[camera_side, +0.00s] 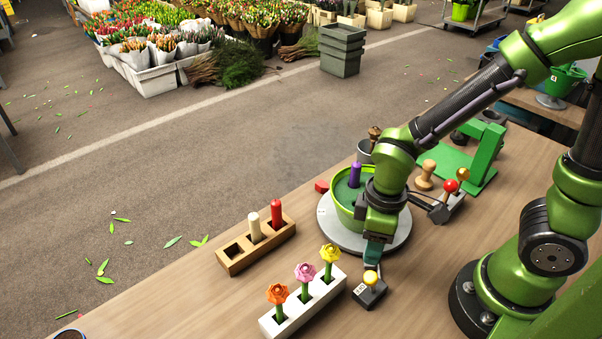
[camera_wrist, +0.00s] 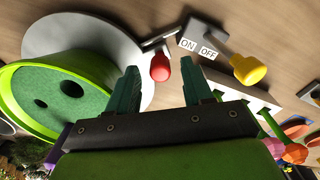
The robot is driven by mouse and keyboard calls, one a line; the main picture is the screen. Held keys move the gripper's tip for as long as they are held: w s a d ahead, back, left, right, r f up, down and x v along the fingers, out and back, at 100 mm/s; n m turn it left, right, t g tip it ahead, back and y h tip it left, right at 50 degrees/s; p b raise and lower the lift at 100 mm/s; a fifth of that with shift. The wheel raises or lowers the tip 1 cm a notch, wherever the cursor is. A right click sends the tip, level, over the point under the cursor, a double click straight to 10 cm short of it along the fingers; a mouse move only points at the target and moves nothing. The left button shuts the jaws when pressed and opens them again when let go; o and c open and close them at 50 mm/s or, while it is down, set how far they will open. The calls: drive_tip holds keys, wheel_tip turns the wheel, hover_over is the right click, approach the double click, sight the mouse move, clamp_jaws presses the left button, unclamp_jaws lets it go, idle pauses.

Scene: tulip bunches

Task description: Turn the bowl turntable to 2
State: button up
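The turntable is a pale grey disc (camera_side: 398,236) bearing a green bowl (camera_side: 341,206). A purple peg (camera_side: 355,174) stands at the bowl in the side view. In the wrist view the disc (camera_wrist: 130,42) and bowl (camera_wrist: 95,65) lie at the left. A red knob (camera_wrist: 160,68) shows by the disc's rim, between my gripper's fingertips (camera_wrist: 160,78). My gripper (camera_side: 373,252) points down at the disc's near edge. Its fingers are apart, with gaps on both sides of the knob; I see no contact. Any numbers on the disc are unreadable.
A yellow-knobbed switch (camera_side: 370,290) marked ON and OFF is close to my gripper. A white flower block (camera_side: 303,305) and a wooden peg block (camera_side: 256,245) stand left. A red-knobbed lever (camera_side: 450,186) and a green stand (camera_side: 484,160) are behind right.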

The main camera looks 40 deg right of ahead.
wheel_tip(320, 180, up, 17)
idle(0.7)
drive_tip(key=w+d+r+m+t+y, duration=0.1)
drive_tip(key=d+m+t+y, duration=0.1)
drive_tip(key=d+m+t, duration=0.4)
drive_tip(key=m+t, duration=0.1)
drive_tip(key=m, duration=0.3)
drive_tip(key=shift+d+r+m, duration=0.3)
drive_tip(key=shift+d+r, duration=0.1)
